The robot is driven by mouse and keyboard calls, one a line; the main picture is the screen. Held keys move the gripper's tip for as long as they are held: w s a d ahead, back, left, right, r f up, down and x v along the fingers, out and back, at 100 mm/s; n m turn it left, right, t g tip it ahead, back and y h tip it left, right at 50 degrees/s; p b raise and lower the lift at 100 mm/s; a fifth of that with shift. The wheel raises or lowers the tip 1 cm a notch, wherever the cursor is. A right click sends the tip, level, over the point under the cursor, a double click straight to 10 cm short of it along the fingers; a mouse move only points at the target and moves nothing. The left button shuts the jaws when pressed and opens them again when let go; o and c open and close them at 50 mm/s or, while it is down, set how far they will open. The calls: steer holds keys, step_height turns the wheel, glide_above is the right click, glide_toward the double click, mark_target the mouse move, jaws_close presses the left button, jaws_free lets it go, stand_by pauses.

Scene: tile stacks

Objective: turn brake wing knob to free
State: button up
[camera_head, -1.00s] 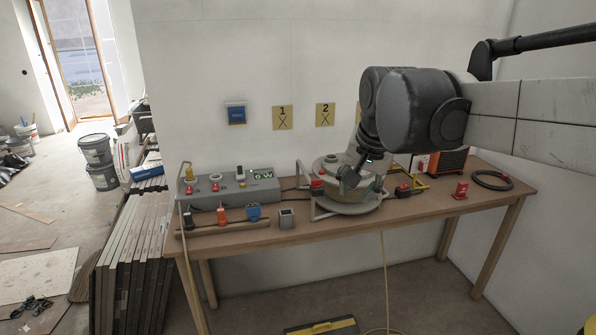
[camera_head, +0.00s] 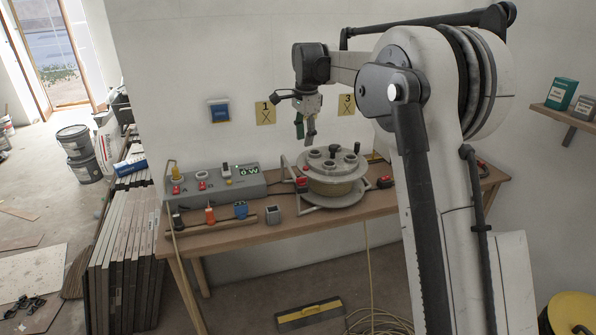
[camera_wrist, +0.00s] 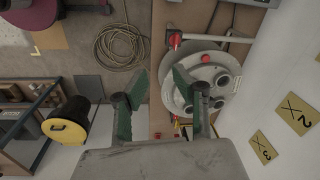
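A round grey and tan device (camera_head: 336,188) stands on the wooden table with a tubular frame around it. Its top has dark round ports and short posts. A red part (camera_head: 302,184) is at its left side and a dark red-black part (camera_head: 385,182) at its right. I cannot tell which part is the brake wing knob. My gripper (camera_head: 306,138) hangs above the device, pointing down and touching nothing. In the wrist view its green fingers (camera_wrist: 160,92) are spread and empty, and the device (camera_wrist: 215,80) shows beyond one finger, with a red cap (camera_wrist: 205,58) on it.
A grey control box (camera_head: 215,184) with a green display stands left on the table (camera_head: 240,232). Small tools and a grey cup (camera_head: 274,214) lie in front. Wall cards (camera_head: 265,113) hang behind. A coiled cable (camera_wrist: 121,50) lies on the floor.

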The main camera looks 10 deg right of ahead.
steer(key=w+f+m+g+p, duration=0.1)
steer(key=w+f+m+p, duration=0.1)
steer(key=w+f, duration=0.3)
steer(key=p, duration=0.2)
glide_toward(301, 181)
steer(key=shift+m, duration=0.4)
steer(key=f, duration=0.8)
steer(key=shift+w+a+f, duration=0.15)
steer(key=shift+w+a, duration=0.1)
steer(key=shift+w, duration=0.05)
jaws_close()
